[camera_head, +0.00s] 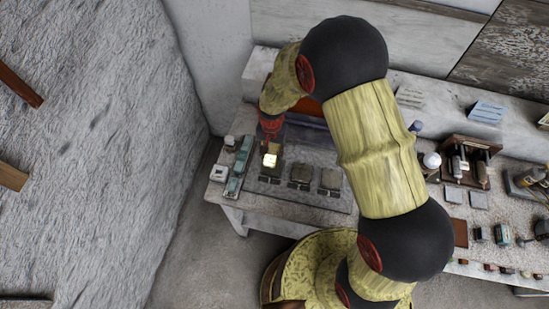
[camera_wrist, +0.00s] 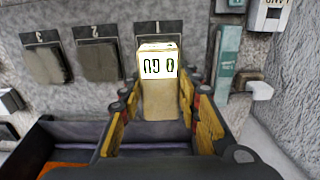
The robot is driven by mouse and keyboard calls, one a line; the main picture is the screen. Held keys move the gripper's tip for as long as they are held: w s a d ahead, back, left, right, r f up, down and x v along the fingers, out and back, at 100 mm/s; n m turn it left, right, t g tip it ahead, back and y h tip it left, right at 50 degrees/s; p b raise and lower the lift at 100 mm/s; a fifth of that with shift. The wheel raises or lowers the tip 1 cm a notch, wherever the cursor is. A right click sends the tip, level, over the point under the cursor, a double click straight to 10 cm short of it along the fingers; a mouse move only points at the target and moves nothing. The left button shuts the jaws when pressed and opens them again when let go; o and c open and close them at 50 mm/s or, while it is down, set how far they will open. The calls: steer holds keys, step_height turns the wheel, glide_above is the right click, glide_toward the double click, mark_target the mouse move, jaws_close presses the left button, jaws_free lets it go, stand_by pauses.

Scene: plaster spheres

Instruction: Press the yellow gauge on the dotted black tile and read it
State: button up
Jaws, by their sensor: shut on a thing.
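The yellow gauge (camera_wrist: 158,98) is between the fingers of my gripper (camera_wrist: 160,108), which is shut on it. Its lit white display shows dark digits, upside down in the wrist view and too rough to read surely. In the head view the gauge (camera_head: 269,160) glows below my red gripper (camera_head: 271,128). It is over the first dark tile (camera_wrist: 173,29), marked 1, and covers much of it. I cannot tell whether it touches that tile. Tiles marked 2 (camera_wrist: 98,62) and 3 (camera_wrist: 45,65) lie beside it. No dots can be made out on any tile.
A teal block (camera_wrist: 227,72) and a small white box (camera_wrist: 269,15) stand close to the gauge. An open tray (camera_wrist: 75,135) with a purple and orange inside lies near my fingers. A wooden rack (camera_head: 470,160) stands further right on the bench.

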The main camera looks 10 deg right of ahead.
steer(key=shift+w+f, duration=0.15)
steer(key=shift+d+f+b, duration=0.1)
steer(key=shift+f+b, duration=1.7)
steer(key=shift+f, duration=1.05)
steer(key=shift+f+b, duration=0.4)
steer(key=shift+f, duration=0.15)
steer(key=shift+r, duration=0.15)
steer(key=shift+r+p, duration=2.2)
steer(key=shift+r, duration=1.25)
